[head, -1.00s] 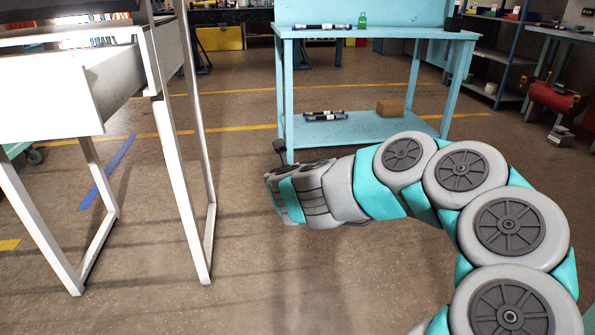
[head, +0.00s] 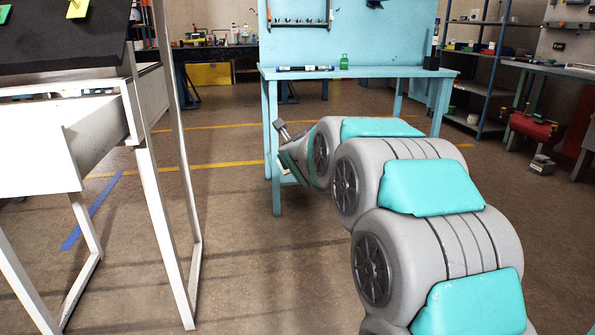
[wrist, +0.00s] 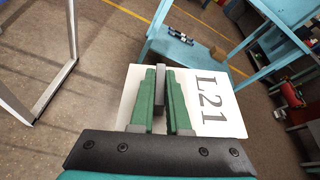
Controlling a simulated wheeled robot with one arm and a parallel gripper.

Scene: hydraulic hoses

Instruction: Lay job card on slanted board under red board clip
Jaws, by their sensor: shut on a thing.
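The job card is a white sheet (wrist: 220,115) marked "L21" in the wrist view. My gripper (wrist: 160,72) has green fingers closed on a grey upright piece at the card, holding it above the floor. In the head view my gripper (head: 285,150) is beyond the arm, in front of the blue bench, and the card is mostly hidden. The slanted board (head: 55,45) is dark and only partly visible at the top left, on a white stand. A yellow clip (head: 78,8) and a green clip (head: 5,12) show on it. No red clip is in view.
The white stand (head: 160,190) has an open drawer (head: 100,130) jutting out below the board. A light-blue bench (head: 375,73) holds a hose (head: 305,68) and a green bottle (head: 344,62). Floor between stand and bench is clear.

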